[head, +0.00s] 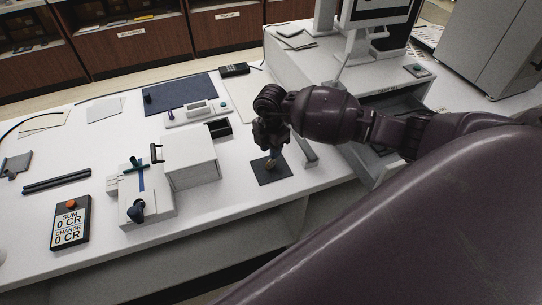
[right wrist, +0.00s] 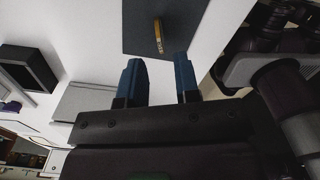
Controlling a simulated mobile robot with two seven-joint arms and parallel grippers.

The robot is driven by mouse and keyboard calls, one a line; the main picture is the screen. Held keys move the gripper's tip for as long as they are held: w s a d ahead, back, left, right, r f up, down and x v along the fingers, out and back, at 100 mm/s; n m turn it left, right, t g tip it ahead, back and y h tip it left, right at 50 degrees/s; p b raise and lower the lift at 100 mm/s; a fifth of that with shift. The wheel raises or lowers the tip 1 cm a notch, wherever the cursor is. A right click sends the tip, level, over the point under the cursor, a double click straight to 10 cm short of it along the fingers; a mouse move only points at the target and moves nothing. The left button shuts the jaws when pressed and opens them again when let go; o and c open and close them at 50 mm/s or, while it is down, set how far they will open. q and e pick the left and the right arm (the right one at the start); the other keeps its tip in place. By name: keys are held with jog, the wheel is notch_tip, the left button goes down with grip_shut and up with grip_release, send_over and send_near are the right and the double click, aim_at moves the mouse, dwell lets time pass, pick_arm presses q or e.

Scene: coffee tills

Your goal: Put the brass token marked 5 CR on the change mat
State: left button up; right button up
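The brass token (right wrist: 159,36) shows as a thin disc seen nearly edge-on against the dark change mat (right wrist: 140,14) in the right wrist view. It looks upright or tilted; I cannot tell if it touches the mat, and its marking is not readable. My right gripper (right wrist: 158,82) is open, its two blue fingers apart, with the token beyond the fingertips and in line with the gap. In the head view the right gripper (head: 271,154) points down over the mat (head: 272,177), partly hiding the token. My left gripper is not in view.
A black display (head: 69,224) reads SUM 0 CR, CHANGE 0 CR. The till monitor stand (head: 355,52) is at the back right. The counter's front edge is near the mat.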

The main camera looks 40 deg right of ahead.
notch_tip(320, 180, up, 7)
jog(key=s+a+t+y, duration=0.3)
jog(key=s+a+y, duration=0.1)
jog(key=a+y, duration=0.45)
jog(key=s+a+t+y, duration=0.3)
jog(key=s+a+y, duration=0.1)
jog(key=a+y, duration=0.5)
jog(key=d+f+m+t+h, duration=0.2)
jog(key=d+m+t+h, duration=0.5)
jog(key=m+t+h, duration=0.4)
jog(key=s+d+f+m+g+h, duration=0.5)
jog(key=s+d+f+m+h, duration=0.1)
jog(key=s+f, duration=0.6)
jog(key=shift+f+m+h, duration=0.35)
jog(key=shift+m, duration=0.55)
